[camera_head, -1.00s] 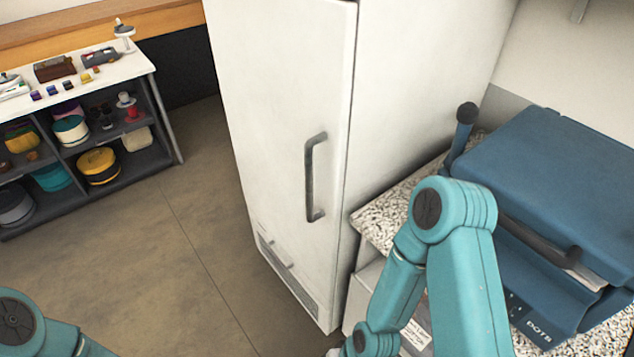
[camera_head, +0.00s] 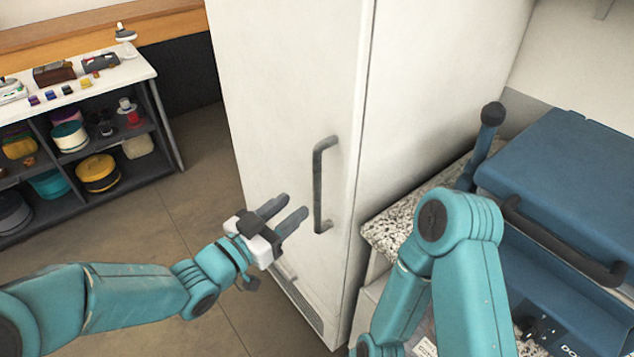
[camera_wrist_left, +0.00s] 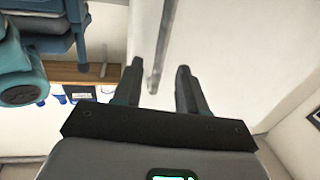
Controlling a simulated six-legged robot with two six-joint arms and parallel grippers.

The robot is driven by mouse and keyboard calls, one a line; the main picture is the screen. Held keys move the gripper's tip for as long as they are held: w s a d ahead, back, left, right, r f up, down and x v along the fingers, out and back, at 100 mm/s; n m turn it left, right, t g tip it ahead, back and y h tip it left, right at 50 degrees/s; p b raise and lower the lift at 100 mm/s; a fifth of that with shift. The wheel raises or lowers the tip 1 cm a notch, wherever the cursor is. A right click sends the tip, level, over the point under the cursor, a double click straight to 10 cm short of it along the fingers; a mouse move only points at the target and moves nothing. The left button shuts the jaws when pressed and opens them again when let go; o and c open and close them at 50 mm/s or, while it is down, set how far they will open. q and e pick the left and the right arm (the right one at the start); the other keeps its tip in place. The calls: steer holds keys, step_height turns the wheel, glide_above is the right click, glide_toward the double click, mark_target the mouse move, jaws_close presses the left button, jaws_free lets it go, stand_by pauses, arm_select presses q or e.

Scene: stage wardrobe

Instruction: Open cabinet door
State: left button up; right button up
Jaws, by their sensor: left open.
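The white cabinet stands upright in the middle of the head view, and its tall door (camera_head: 285,95) is shut. A grey vertical bar handle (camera_head: 318,185) is on the door near its right edge. My left gripper (camera_head: 293,207) is open and empty, just left of the lower part of the handle and pointing toward it. In the left wrist view the two fingers (camera_wrist_left: 158,82) are spread, with the handle (camera_wrist_left: 158,50) showing beyond and between them, not gripped. My right arm comes in at the lower right, but its gripper is out of the picture.
A blue press-like machine (camera_head: 570,190) with a dark bar handle sits on a speckled counter (camera_head: 400,225) to the right of the cabinet. A shelf unit (camera_head: 150,75) with tins and spools stands at the left. Floor between is clear.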

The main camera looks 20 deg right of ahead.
mark_target(314, 189)
arm_select(q)
steer(key=p+x, duration=0.1)
steer(key=x, duration=0.8)
steer(key=shift+w+a+f, duration=0.1)
steer(key=shift+w, duration=0.05)
jaws_close()
